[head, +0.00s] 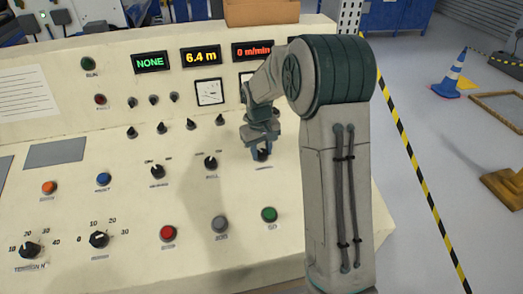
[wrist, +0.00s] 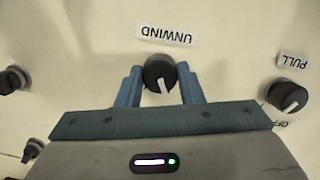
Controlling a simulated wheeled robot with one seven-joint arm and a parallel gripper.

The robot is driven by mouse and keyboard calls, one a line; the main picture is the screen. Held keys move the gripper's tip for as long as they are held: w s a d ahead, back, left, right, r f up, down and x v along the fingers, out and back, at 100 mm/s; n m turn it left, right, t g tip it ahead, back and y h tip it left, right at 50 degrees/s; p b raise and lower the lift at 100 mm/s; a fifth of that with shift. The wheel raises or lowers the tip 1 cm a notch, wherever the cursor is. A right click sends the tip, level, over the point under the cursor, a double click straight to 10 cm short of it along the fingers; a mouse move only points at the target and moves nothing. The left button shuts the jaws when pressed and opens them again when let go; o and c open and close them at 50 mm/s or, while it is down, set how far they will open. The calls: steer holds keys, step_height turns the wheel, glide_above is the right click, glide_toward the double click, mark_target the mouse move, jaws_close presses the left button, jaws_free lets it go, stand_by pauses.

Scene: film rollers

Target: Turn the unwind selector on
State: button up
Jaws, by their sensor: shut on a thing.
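The unwind selector (wrist: 158,75) is a round black knob with a white pointer line, below the upside-down UNWIND label (wrist: 165,35) in the wrist view. Its pointer aims down in that view, toward my gripper body. My gripper (wrist: 160,70) has one blue finger on each side of the knob and is shut on it. In the head view my gripper (head: 262,150) reaches down onto the same knob (head: 263,156), at the right of the selector row. Its position marks are hidden by my gripper in the wrist view.
The PULL selector (wrist: 287,95) is close by on the right in the wrist view. A green button (head: 269,214) and a grey button (head: 219,223) lie nearer the front in the head view. Displays (head: 201,56) read NONE, 6.4 m and 0 m/min.

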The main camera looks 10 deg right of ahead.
steer(key=m+y+b, duration=0.1)
steer(key=m, duration=0.7)
steer(key=m+y+b, duration=0.1)
steer(key=m, duration=0.2)
steer(key=shift+d+t, duration=0.15)
steer(key=shift+t, duration=0.15)
stand_by(0.5)
steer(key=o, duration=1)
steer(key=shift+c, duration=0.2)
steer(key=shift+r, duration=0.1)
step_height(320, 180, up, 14)
steer(key=s+d, duration=0.1)
steer(key=d, duration=0.1)
steer(key=shift+f, duration=0.25)
